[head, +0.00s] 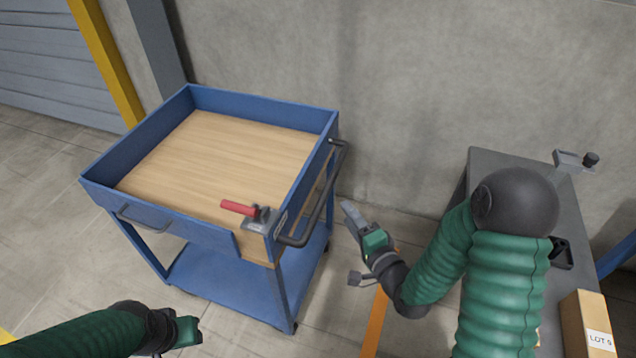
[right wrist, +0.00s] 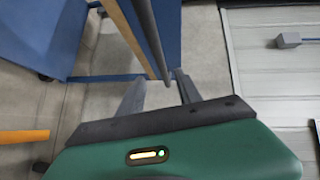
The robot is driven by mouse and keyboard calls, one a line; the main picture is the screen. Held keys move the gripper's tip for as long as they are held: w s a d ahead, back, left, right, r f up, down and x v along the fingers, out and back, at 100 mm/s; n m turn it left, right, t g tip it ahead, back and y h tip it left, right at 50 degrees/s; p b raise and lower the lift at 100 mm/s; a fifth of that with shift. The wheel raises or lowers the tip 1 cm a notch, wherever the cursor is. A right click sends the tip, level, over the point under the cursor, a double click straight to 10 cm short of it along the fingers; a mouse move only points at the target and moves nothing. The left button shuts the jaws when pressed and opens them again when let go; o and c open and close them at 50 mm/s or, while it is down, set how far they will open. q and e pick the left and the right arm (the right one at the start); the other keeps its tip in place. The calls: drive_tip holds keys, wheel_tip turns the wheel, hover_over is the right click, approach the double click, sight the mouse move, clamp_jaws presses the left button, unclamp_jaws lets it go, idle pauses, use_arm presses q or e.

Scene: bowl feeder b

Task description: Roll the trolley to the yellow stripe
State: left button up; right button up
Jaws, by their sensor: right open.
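The blue trolley (head: 222,250) has a wooden top inside a raised rim and a lower shelf. A dark bar handle (head: 328,195) runs along its right side. A red lever (head: 238,208) sits on its near right corner. My right gripper (head: 350,213) is open just right of the handle. In the right wrist view the handle bar (right wrist: 146,35) reaches toward the gap between the fingers (right wrist: 158,92); contact cannot be told. My left gripper (head: 190,331) is low at the near left, jaws unclear. A small yellow patch (head: 5,337) shows on the floor at the bottom left edge.
An orange floor strip (head: 375,322) lies right of the trolley. A grey table (head: 490,160) stands at the right, with a cardboard box (head: 588,325) near its front. A concrete wall (head: 400,80) is behind. Floor (head: 45,215) left of the trolley is clear.

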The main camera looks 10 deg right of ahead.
sight(328, 194)
drive_tip(key=w, duration=0.1)
drive_tip(key=w+a, duration=0.1)
drive_tip(key=w, duration=0.2)
drive_tip(key=shift+a+f+b, duration=0.2)
drive_tip(key=shift+a+b, duration=0.15)
drive_tip(key=shift+a, duration=0.05)
drive_tip(key=b+x, duration=0.2)
drive_tip(key=x, duration=0.9)
drive_tip(key=shift+w+d+f, duration=0.15)
drive_tip(key=shift+w+d, duration=0.05)
drive_tip(key=shift+d, duration=0.35)
drive_tip(key=c, duration=0.8)
clamp_jaws()
use_arm(q)
drive_tip(key=f, duration=0.3)
drive_tip(key=shift+a+f, duration=0.1)
drive_tip(key=shift+a, duration=0.2)
use_arm(e)
drive_tip(key=shift+a+f, duration=0.1)
drive_tip(key=shift+s+f, duration=0.15)
drive_tip(key=shift+f, duration=0.05)
